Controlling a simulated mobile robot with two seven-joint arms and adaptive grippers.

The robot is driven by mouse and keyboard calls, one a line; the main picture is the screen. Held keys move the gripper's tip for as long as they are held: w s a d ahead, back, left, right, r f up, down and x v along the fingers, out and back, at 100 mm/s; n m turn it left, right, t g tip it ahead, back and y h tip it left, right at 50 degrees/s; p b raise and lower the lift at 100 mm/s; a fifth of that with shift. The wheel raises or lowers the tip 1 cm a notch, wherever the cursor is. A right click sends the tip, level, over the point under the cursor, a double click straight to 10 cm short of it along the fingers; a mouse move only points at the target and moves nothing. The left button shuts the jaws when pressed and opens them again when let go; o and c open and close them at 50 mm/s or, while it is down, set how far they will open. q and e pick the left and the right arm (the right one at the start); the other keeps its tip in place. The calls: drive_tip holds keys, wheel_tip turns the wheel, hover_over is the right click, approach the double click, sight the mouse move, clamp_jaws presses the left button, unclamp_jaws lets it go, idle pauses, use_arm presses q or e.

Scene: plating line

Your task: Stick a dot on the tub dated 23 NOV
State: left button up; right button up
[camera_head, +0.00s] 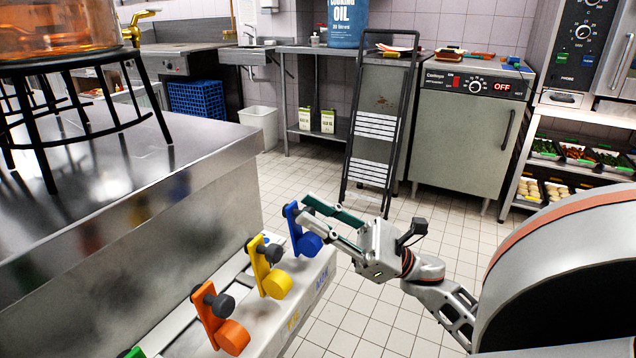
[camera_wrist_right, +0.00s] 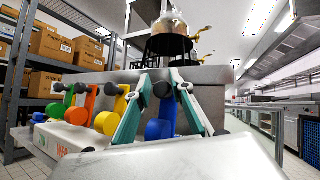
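No tub showing a readable 23 NOV date is in view. Several coloured dot dispensers stand in a row on a pale rail: a blue one (camera_head: 303,232), a yellow one (camera_head: 266,268), an orange one (camera_head: 216,317) and, at the bottom edge, a green one (camera_head: 133,353). My right gripper (camera_head: 309,208) is at the blue dispenser, its fingers apart. In the right wrist view the blue dispenser (camera_wrist_right: 161,128) shows between the two teal fingers (camera_wrist_right: 163,80); I cannot tell whether they touch it. My left gripper is not in view.
A steel counter (camera_head: 205,146) with a black stand (camera_head: 105,62) and an amber vessel is at left. Food tubs (camera_head: 580,155) sit on a shelf at right; no dates are readable. The tiled floor between is clear.

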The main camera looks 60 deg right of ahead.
drive_tip(key=shift+o, duration=1.4)
drive_tip(key=shift+w+a+f, duration=0.2)
drive_tip(key=shift+w+f, duration=0.05)
drive_tip(key=shift+f, duration=0.5)
drive_tip(key=shift+r, duration=0.4)
drive_tip(key=v, duration=1.2)
drive_tip(key=shift+r, duration=0.1)
